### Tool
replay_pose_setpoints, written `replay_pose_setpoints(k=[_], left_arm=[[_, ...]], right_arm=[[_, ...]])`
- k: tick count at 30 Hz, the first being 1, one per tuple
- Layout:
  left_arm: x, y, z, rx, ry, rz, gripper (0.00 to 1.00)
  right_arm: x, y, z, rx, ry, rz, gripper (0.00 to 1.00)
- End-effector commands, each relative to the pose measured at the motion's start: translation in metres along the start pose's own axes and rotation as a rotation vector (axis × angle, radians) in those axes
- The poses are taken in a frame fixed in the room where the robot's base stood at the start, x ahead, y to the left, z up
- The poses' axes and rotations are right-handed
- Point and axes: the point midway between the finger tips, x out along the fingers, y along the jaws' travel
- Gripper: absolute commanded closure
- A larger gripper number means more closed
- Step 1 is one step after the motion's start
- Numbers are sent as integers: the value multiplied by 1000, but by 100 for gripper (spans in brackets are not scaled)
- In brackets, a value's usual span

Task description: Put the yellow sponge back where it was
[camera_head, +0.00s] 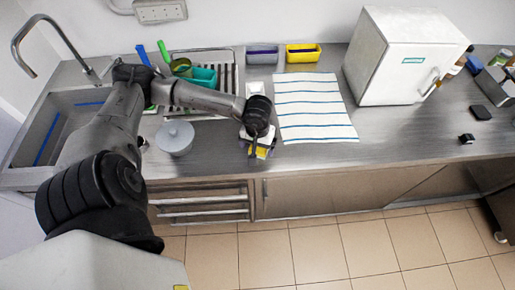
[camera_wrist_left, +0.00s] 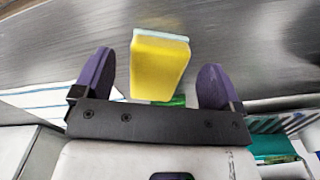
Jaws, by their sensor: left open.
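The yellow sponge (camera_wrist_left: 158,68), a block with a pale blue-white layer along one edge, shows in the left wrist view between the spread fingers of my left gripper (camera_wrist_left: 154,80). Visible gaps separate it from both purple fingers. In the head view my left gripper (camera_head: 257,147) is low at the counter's front edge, and a bit of the yellow sponge (camera_head: 262,153) shows beneath it; the rest is hidden. I cannot tell whether the sponge touches the counter. My right gripper is not in view.
A yellow container (camera_head: 303,54) and a purple-grey container (camera_head: 262,56) stand along the wall. A striped towel (camera_head: 313,108) lies right of my gripper. A grey lidded pot (camera_head: 175,139), dish rack (camera_head: 228,75) and sink (camera_head: 55,130) are left. A white box-shaped appliance (camera_head: 392,58) stands right.

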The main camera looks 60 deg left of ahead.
Motion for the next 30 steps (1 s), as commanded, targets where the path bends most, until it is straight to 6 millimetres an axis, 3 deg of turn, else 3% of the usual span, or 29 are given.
replay_pose_setpoints(k=[6, 12, 20, 23, 26, 30], left_arm=[[-44, 0, -1, 1, 5, 1, 9], [-73, 0, -1, 1, 3, 0, 9], [-86, 10, 9, -13, -37, 46, 9], [-78, 37, 37, -61, -152, 175, 9], [-75, 81, 82, -179, -368, 381, 9], [-100, 142, 143, -473, -799, 673, 9]], right_arm=[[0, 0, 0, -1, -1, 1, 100], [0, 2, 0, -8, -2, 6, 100], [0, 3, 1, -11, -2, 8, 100], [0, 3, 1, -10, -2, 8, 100], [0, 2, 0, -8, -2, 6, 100], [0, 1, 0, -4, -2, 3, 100]])
